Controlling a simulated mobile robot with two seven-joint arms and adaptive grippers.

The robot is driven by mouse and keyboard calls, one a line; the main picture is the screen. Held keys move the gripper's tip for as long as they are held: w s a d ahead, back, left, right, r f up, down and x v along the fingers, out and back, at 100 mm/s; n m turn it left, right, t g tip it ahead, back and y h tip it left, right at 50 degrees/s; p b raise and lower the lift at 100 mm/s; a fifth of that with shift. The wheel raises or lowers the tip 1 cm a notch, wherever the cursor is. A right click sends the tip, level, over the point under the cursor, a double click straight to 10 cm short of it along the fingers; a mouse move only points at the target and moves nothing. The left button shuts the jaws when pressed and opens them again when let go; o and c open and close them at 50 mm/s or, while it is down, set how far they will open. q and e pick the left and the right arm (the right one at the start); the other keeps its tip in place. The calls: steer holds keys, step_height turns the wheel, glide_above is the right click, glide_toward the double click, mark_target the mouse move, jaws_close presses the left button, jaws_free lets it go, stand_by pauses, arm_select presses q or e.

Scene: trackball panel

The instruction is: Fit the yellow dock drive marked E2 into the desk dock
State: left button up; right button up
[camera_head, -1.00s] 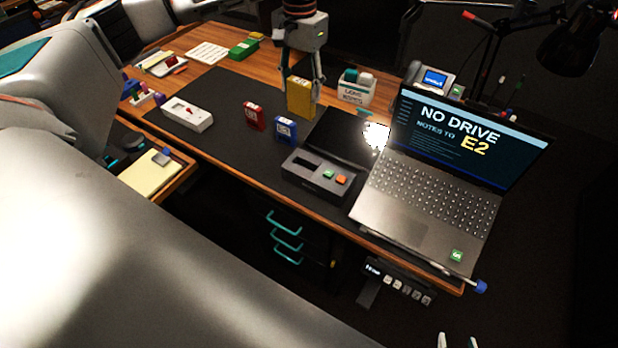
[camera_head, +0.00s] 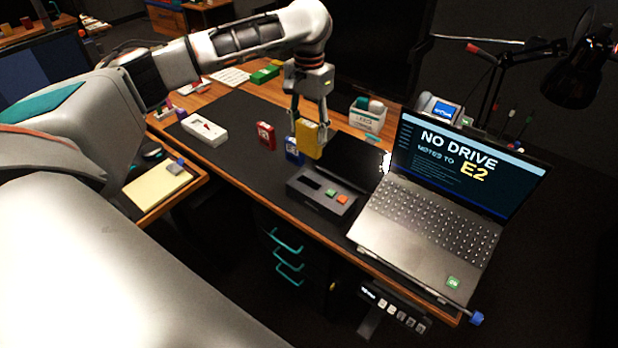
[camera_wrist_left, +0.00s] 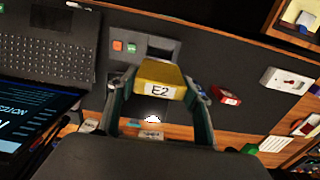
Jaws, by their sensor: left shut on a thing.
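The yellow dock drive (camera_head: 309,139) is held upright by my left gripper (camera_head: 310,122), which is shut on it. The dock also shows in the left wrist view (camera_wrist_left: 140,48), beyond the drive. The gap between drive and dock is hard to judge. My right gripper is not in view.
A blue drive (camera_head: 293,150) stands close beside the yellow one, and a red drive (camera_head: 265,135) stands farther left. An open laptop (camera_head: 430,210) reading "NO DRIVE, NOTES TO E2" is right of the dock. A white switch box (camera_head: 204,129) lies left.

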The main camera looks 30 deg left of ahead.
mark_target(309, 143)
arm_select(q)
step_height(309, 143, down, 5)
steer(key=shift+r+b, duration=0.1)
steer(key=shift+b, duration=0.4)
step_height(309, 143, down, 10)
steer(key=b, duration=0.2)
steer(key=shift+b, duration=0.4)
steer(key=shift+w+r+p, duration=0.1)
steer(key=shift+r+p, duration=0.05)
steer(key=shift+p, duration=0.3)
steer(key=o, duration=1.2)
steer(key=shift+c, duration=0.2)
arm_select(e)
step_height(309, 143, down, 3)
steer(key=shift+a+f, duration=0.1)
